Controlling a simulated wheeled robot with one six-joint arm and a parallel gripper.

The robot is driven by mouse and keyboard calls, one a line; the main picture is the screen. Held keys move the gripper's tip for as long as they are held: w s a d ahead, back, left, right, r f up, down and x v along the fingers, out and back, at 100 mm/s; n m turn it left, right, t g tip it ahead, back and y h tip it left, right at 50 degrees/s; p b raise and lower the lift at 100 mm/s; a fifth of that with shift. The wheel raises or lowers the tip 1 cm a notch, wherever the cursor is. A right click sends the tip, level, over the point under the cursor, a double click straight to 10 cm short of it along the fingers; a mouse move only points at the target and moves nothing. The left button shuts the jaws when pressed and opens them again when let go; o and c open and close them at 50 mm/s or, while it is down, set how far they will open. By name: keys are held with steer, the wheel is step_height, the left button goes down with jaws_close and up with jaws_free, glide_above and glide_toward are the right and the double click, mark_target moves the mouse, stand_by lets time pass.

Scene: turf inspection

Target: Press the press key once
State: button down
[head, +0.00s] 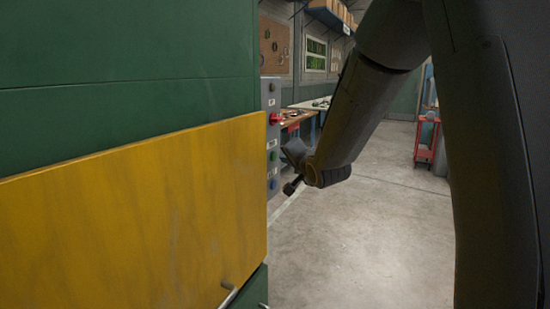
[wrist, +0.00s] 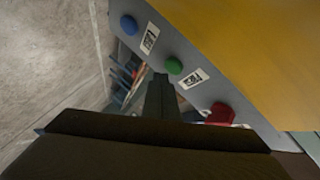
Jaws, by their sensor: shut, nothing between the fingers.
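A grey control panel (head: 271,97) is at the edge of a green cabinet, with a red button (head: 275,118), a green button (head: 273,155) and a blue button (head: 272,184). In the wrist view the panel (wrist: 198,88) runs diagonally, with the blue button (wrist: 129,25), green button (wrist: 174,65) and red button (wrist: 220,113). Labels sit beside the buttons, too small to read, so I cannot tell which is the press key. My gripper (head: 292,187) is shut and empty, just right of the panel's lower part. In the wrist view its fingertips (wrist: 160,80) appear beside the green button; contact cannot be told.
A yellow board (head: 135,215) stands out in front of the green cabinet (head: 125,60), left of the panel. A workbench (head: 300,118) is behind. A red cart (head: 427,140) stands at the back right. The concrete floor (head: 365,240) is clear.

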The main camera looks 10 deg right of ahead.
steer(key=shift+a, duration=0.15)
steer(key=shift+w+a, duration=0.2)
steer(key=shift+w, duration=0.05)
